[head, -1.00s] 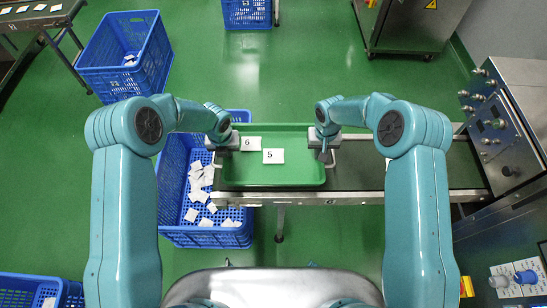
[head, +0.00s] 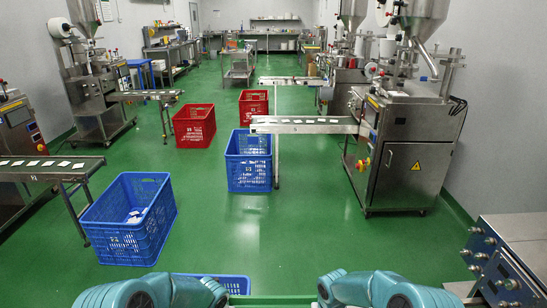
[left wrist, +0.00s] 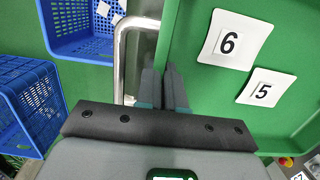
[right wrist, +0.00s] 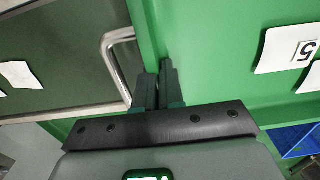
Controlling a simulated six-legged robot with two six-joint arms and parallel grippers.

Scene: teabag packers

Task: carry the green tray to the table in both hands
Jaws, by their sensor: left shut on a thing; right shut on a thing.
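The green tray (left wrist: 196,95) fills the right side of the left wrist view. It also shows in the right wrist view (right wrist: 215,60), and in the head view only a green strip shows at the bottom edge. My left gripper (left wrist: 163,70) is shut on one side of the tray, and my right gripper (right wrist: 155,68) is shut on the opposite side. White packets numbered 6 (left wrist: 229,43) and 5 (left wrist: 264,89) lie in the tray. A bent metal bar shows beside each gripper. A steel table (head: 238,66) stands far back in the head view.
A blue crate (head: 125,235) stands front left, another blue crate (head: 248,175) mid-room, and red crates (head: 194,140) behind. A conveyor (head: 305,125) juts in from the right machine (head: 408,165). Green floor is open in the middle.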

